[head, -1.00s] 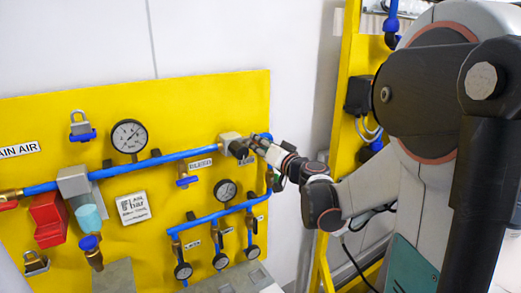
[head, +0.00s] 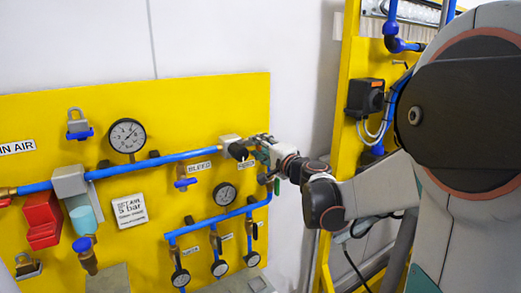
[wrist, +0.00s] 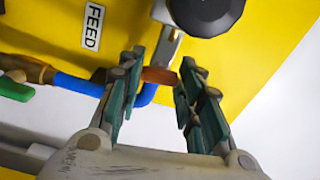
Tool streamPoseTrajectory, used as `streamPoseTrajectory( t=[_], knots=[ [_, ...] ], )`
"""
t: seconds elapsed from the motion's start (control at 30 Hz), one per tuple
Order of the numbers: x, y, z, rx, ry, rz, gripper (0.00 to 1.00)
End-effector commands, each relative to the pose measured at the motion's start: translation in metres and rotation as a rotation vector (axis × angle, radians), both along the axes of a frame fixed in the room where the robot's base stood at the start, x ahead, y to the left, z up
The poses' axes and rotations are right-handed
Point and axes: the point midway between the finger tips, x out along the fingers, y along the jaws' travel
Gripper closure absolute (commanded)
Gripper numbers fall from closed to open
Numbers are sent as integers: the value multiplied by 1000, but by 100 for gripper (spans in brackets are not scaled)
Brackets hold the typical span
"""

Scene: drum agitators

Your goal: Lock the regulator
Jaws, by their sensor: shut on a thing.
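The regulator is a grey block (head: 230,143) with a black round knob (head: 238,151) on the yellow panel, at the right end of the upper blue pipe. The knob also shows at the top of the wrist view (wrist: 207,10). My gripper (head: 262,148) is just right of the knob, near the panel's right edge. In the wrist view its green-padded fingers (wrist: 155,88) are on either side of a small reddish-brown piece (wrist: 158,76), just below a silvery bar (wrist: 165,45) beside the knob. I cannot tell exactly what that piece is.
A FEED label (wrist: 93,26), blue pipe (wrist: 80,86) and green valve handle (wrist: 15,89) are close by. Farther left are a padlock (head: 78,126), a pressure gauge (head: 127,135) and a red valve block (head: 42,218). A yellow post (head: 340,110) stands right of the panel.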

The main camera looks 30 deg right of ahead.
Motion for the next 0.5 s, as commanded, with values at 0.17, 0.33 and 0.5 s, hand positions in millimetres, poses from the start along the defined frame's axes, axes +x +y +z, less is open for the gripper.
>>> streamPoseTrajectory(
  t=[0.17,0.33,0.5],
  knots=[
    [0,0,0,83,3,-1,91],
    [0,0,0,127,4,-1,91],
    [0,0,0,145,5,-1,91]
  ],
)
